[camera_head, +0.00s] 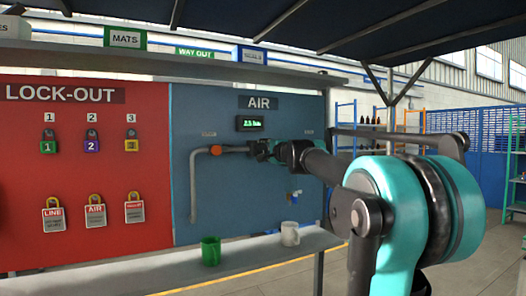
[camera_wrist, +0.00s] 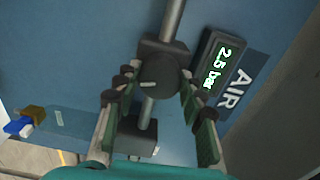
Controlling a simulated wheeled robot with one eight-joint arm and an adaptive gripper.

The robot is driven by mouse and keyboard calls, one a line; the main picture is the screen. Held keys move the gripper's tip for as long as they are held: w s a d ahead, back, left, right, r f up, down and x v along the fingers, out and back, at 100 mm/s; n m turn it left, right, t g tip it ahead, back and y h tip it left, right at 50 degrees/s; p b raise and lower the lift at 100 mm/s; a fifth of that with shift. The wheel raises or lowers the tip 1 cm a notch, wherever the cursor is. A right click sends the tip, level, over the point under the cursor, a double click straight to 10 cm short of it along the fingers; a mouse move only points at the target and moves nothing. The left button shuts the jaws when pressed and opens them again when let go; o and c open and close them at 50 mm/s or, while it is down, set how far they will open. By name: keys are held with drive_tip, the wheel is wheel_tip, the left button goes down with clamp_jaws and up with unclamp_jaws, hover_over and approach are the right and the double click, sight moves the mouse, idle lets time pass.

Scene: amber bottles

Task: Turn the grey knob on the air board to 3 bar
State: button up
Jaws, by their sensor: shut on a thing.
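The grey knob (camera_wrist: 160,72) is on the air board (camera_wrist: 70,60), on a pipe fitting; in the wrist view it looks round and dark, with a short pale mark on its face. My gripper (camera_wrist: 153,92) is shut on it, with a finger at each side. In the head view my gripper (camera_head: 266,149) reaches the blue air board (camera_head: 220,220) and hides the knob. The display (camera_wrist: 214,62) reads 2.5 bar in the wrist view. It also shows in the head view (camera_head: 250,124), where its digits are small.
An orange pipe part (camera_head: 216,150) is left of my gripper. A blue-handled tap (camera_head: 294,195) is below it. A green mug (camera_head: 210,251) and a pale mug (camera_head: 290,234) stand on the shelf (camera_head: 150,274). The red lock-out board (camera_head: 80,150) is at left.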

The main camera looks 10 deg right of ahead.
drive_tip(key=shift+m, duration=1.5)
drive_tip(key=o, duration=1.2)
drive_tip(key=shift+c, duration=0.2)
drive_tip(key=v, duration=1.2)
drive_tip(key=shift+f, duration=0.1)
